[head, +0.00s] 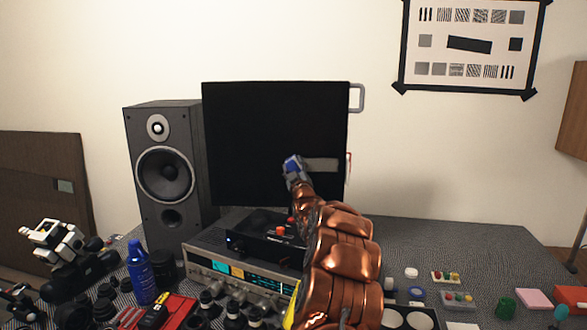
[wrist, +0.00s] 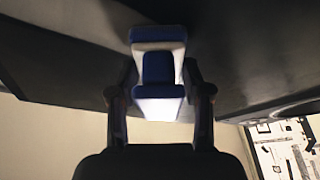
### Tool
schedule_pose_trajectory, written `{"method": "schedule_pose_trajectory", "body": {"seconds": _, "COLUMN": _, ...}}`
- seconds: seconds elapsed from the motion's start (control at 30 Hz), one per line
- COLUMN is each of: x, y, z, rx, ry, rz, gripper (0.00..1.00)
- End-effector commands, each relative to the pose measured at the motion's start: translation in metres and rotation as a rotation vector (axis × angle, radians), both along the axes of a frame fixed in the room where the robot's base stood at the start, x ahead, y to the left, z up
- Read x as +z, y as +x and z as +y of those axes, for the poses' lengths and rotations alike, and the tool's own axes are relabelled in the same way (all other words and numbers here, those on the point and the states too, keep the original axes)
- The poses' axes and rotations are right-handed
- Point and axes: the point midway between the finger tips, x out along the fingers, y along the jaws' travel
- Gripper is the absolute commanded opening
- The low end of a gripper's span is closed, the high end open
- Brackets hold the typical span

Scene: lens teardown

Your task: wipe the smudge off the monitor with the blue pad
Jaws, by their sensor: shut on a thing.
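The monitor (head: 262,125) is a black screen standing at the back of the table. A grey smudge (head: 322,164) shows as a short horizontal streak on its lower right. My gripper (head: 298,182) is in front of the screen, just left of the smudge, shut on the blue pad (head: 292,166). In the wrist view the blue and white pad (wrist: 158,38) sits between both fingers of my gripper (wrist: 160,92), against or very near the dark screen (wrist: 70,70). I cannot tell whether it touches. My arm may hide part of the monitor's lower edge.
A tall speaker (head: 165,178) stands left of the monitor. A silver receiver (head: 215,268) with a black box on top lies below the screen. A blue spray can (head: 141,272) and several lens parts crowd the front left.

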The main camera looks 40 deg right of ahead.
Motion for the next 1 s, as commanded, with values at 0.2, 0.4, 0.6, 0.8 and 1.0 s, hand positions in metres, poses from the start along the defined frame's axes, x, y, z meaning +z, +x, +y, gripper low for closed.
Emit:
{"method": "schedule_pose_trajectory", "body": {"seconds": 0.2, "x": 0.0, "y": 0.001, "z": -0.002, "rx": 0.0, "ry": 0.0, "rz": 0.0, "gripper": 0.21}}
{"method": "schedule_pose_trajectory", "body": {"seconds": 0.4, "x": -0.001, "y": -0.006, "z": -0.008, "rx": -0.002, "ry": -0.001, "rz": -0.001, "gripper": 0.21}}
{"method": "schedule_pose_trajectory", "body": {"seconds": 0.6, "x": -0.001, "y": -0.016, "z": -0.017, "rx": -0.002, "ry": -0.002, "rz": -0.001, "gripper": 0.21}}
{"method": "schedule_pose_trajectory", "body": {"seconds": 0.8, "x": 0.0, "y": -0.026, "z": -0.026, "rx": -0.001, "ry": -0.002, "rz": 0.0, "gripper": 0.21}}
{"method": "schedule_pose_trajectory", "body": {"seconds": 1.0, "x": 0.0, "y": -0.029, "z": -0.029, "rx": 0.0, "ry": -0.001, "rz": -0.001, "gripper": 0.21}}
